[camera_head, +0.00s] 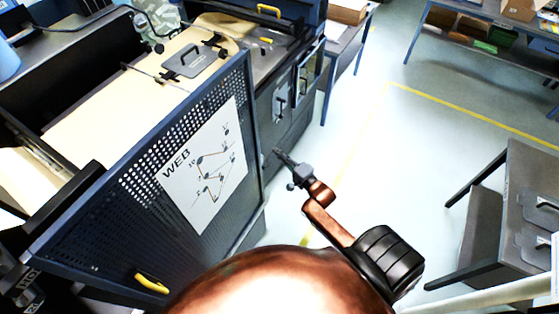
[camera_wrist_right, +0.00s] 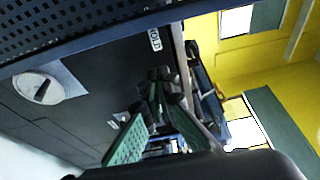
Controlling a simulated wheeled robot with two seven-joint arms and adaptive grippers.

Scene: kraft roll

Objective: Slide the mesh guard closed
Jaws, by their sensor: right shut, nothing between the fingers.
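The mesh guard (camera_head: 100,225) is a dark blue perforated panel with a white WEB threading diagram (camera_head: 203,165) on it. It stands upright at the left in the head view, in front of part of the machine. A yellow handle (camera_head: 151,284) is near its lower edge. Its perforated face also shows at the upper left of the right wrist view (camera_wrist_right: 50,25). My right gripper (camera_head: 281,154) is shut and empty, just right of the guard's right edge and apart from the handle. My left gripper is not in view.
Behind the guard, the machine bed holds a kraft paper web (camera_head: 115,105) and a grey plate with a black handle (camera_head: 192,62). A grey cart (camera_head: 520,200) stands at the right. A bench (camera_head: 480,35) is at the back right. The pale floor between has free room.

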